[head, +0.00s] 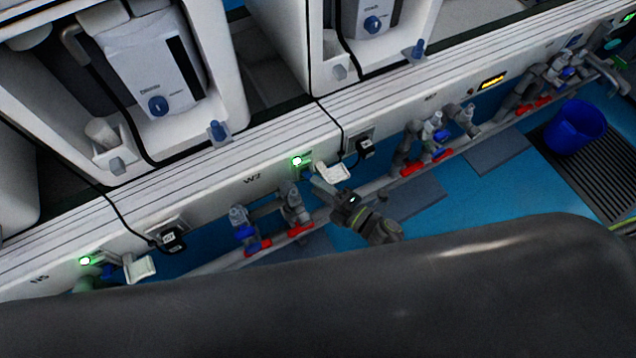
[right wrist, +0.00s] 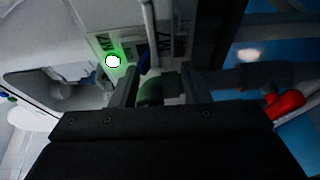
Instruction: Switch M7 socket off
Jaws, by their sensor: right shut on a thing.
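The M7 socket has a lit green lamp (right wrist: 113,61) beside M7 labels (right wrist: 163,46) in the right wrist view. Its green lamp (head: 297,160) also glows in the head view. My right gripper (right wrist: 158,90) is at the socket, with its two fingers on either side of a dark greenish rounded part (right wrist: 152,93), which looks like the socket's knob. It is shut on this part. In the head view my right gripper (head: 328,188) reaches the panel just below the lamp and hides the knob. My left gripper is not in view.
A white flap (head: 334,173) stands out beside my right gripper. A black plug (head: 365,148) with a cable is to its right. Grey valves with red handles (head: 300,230) sit along the pipe below. A blue bucket (head: 575,127) stands on the floor at right.

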